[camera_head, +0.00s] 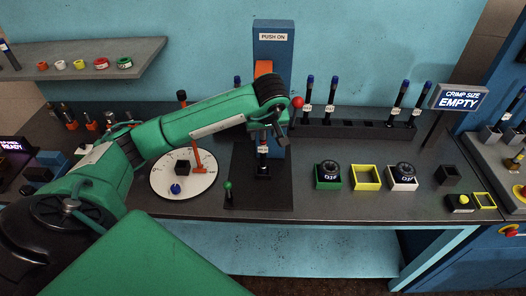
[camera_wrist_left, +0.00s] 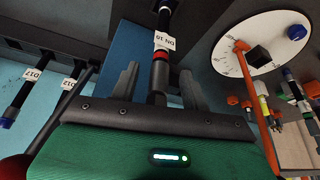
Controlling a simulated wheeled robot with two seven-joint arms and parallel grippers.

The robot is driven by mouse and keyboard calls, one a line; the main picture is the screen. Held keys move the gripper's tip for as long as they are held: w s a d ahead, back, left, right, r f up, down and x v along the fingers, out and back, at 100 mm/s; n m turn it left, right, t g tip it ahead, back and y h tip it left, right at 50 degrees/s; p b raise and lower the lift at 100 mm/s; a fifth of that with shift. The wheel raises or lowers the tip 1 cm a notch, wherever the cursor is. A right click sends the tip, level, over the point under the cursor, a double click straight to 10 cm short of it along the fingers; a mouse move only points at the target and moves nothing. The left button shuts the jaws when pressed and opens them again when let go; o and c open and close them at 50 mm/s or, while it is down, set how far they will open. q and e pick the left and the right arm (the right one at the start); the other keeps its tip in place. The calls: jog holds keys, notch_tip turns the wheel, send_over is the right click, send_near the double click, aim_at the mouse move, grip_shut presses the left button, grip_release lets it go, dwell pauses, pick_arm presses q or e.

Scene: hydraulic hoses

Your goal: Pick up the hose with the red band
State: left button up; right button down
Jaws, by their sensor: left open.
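A black hose with a red band and a white label (camera_wrist_left: 161,48) shows in the left wrist view, running from the top edge down between my fingers. In the head view a black hose with a white label (camera_head: 263,152) stands upright in front of the blue "PUSH ON" post (camera_head: 272,65), just below my gripper; its band cannot be made out there. My left gripper (camera_wrist_left: 159,85) is open, with one grey finger on each side of the hose. Contact cannot be told. In the head view the wrist partly hides the post and hose top. My right gripper is not in view.
A rack (camera_head: 352,130) with several labelled hoses stands to the right. A red ball knob (camera_head: 297,102) is close beside my wrist. A white dial (camera_head: 184,178) with an orange pointer lies left of the post. Green, yellow and white square holders (camera_head: 366,178) stand at front right.

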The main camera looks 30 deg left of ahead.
pick_arm(q)
grip_shut()
jog(key=shift+r, duration=0.1)
dwell(0.4)
